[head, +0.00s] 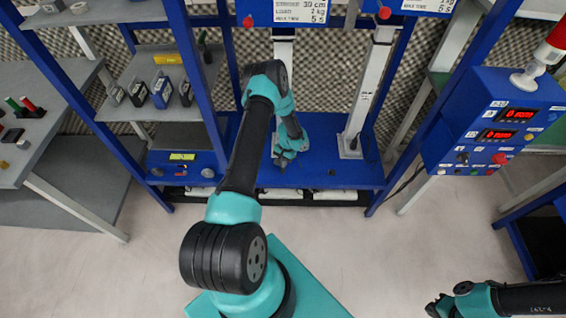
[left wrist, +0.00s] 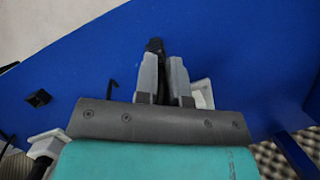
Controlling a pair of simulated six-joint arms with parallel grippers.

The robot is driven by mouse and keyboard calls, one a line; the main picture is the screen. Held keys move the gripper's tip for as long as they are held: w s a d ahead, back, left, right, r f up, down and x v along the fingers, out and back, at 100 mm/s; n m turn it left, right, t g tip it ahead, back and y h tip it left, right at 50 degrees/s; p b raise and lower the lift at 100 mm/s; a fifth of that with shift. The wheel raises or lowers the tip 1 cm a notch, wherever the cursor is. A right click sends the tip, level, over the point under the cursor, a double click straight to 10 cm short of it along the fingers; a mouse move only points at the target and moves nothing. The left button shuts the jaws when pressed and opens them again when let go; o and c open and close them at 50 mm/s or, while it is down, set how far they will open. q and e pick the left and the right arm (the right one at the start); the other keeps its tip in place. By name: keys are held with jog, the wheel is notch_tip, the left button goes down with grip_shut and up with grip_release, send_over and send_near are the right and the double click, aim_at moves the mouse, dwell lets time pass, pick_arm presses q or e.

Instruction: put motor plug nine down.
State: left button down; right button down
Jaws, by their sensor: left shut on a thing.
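My left gripper (head: 282,161) is low over the blue bench surface (head: 325,172), in front of the blue frame. In the left wrist view its two grey fingers (left wrist: 164,80) are shut on a slim black plug (left wrist: 156,46), whose tip sticks out beyond the fingertips. I take this to be motor plug nine; no label on it is readable. Whether it touches the blue surface is unclear. In the head view the plug is not clearly visible at the gripper. My right gripper (head: 437,306) is at the bottom right edge, too small and dark to judge.
White posts (head: 366,90) rise from the bench beside my left arm. A grey shelf (head: 150,100) with several small devices stands left. A blue control box (head: 495,120) with red displays is right. In the left wrist view a small black fitting (left wrist: 38,98) is on the blue surface.

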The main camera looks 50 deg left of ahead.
pick_arm(q)
jog(key=shift+f, duration=0.1)
jog(key=c, duration=1.2)
grip_release()
jog(key=v, duration=1.2)
